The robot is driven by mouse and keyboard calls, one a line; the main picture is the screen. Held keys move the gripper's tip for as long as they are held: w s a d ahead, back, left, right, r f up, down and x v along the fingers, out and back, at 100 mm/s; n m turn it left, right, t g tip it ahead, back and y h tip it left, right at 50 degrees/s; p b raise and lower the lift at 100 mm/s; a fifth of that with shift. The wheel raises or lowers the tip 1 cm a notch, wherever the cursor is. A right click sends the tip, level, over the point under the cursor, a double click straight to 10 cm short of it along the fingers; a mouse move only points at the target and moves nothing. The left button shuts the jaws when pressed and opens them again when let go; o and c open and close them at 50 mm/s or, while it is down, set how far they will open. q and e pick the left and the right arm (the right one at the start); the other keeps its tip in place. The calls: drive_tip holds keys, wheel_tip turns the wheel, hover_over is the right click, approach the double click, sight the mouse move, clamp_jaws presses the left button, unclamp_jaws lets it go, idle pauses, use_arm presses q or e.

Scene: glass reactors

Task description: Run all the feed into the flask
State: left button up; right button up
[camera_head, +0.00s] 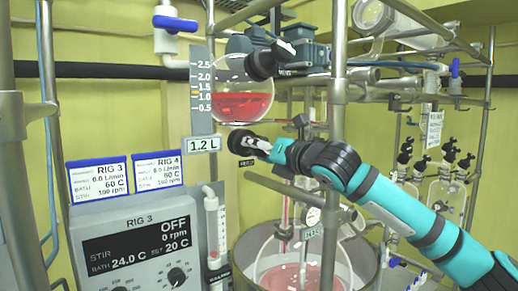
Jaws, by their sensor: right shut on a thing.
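The feed vessel (242,83), a round glass bulb, holds red liquid (240,106) to about the 1.0–1.2 mark of the scale (201,88) beside it. A sign (202,145) below reads 1.2 L. My right gripper (238,142) is shut just under the bulb, on what looks like the feed tap; the gripper hides it. The flask (290,274) sits low in a metal bath, with pale pink liquid in it and partly hidden by a steel post. I cannot see whether feed is flowing. My left gripper is not in view.
The RIG 3 control box (140,258) reads OFF, 0 rpm, bath 24.0 C, set 20 C. Two blue-topped cards (98,184) stand on it. Steel posts (334,180) frame the rig. Glass bottles (446,190) with black fittings stand at the right.

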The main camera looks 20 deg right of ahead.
drive_tip(key=shift+f+n, duration=0.15)
drive_tip(key=shift+n, duration=0.55)
drive_tip(key=o, duration=1.2)
drive_tip(key=v, duration=1.2)
